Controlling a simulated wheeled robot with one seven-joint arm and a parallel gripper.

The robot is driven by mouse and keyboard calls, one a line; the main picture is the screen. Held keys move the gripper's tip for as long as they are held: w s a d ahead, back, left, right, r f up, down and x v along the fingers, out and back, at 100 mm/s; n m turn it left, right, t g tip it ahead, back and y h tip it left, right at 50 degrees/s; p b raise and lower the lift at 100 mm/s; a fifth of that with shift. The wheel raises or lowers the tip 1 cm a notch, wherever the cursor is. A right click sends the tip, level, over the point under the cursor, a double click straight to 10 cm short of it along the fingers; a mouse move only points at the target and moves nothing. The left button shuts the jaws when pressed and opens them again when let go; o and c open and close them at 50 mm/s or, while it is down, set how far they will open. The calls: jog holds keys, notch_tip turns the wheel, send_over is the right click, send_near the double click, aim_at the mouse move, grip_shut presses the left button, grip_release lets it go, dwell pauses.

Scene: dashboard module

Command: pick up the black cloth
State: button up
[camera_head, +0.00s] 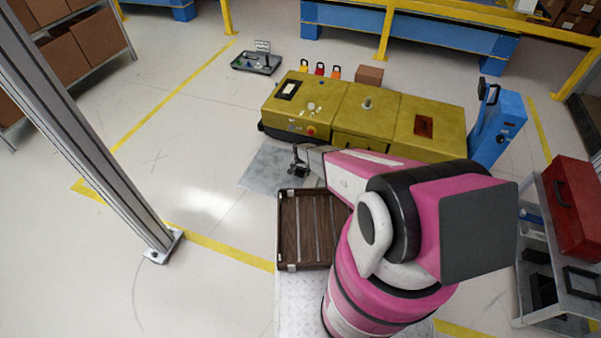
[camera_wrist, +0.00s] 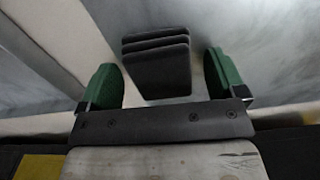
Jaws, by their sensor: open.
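The black cloth (camera_wrist: 157,62) shows in the wrist view as a dark, folded stack with several layered edges. It lies between the two green-padded fingers of my gripper (camera_wrist: 162,76), with a visible gap on each side. My gripper is open. Below the cloth is a grey, mottled surface. In the head view my gripper (camera_head: 298,165) is a small dark shape over the grey floor plate (camera_head: 262,172), in front of the yellow machine. The cloth cannot be told apart from the gripper there.
The yellow machine (camera_head: 360,115) stands just behind the gripper. A brown slatted pallet (camera_head: 305,228) is in front of the plate. A blue unit (camera_head: 500,130) and a red toolbox (camera_head: 572,205) on a cart are at right. A metal post (camera_head: 95,130) stands at left, with open floor between.

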jog(key=c, duration=1)
notch_tip(320, 180, up, 4)
jog(key=shift+r, duration=0.25)
jog(key=s+a+r, duration=0.6)
jog(key=s+a, duration=0.1)
jog(key=s, duration=0.2)
jog(key=shift+s+r, duration=0.2)
jog(key=shift+r, duration=0.05)
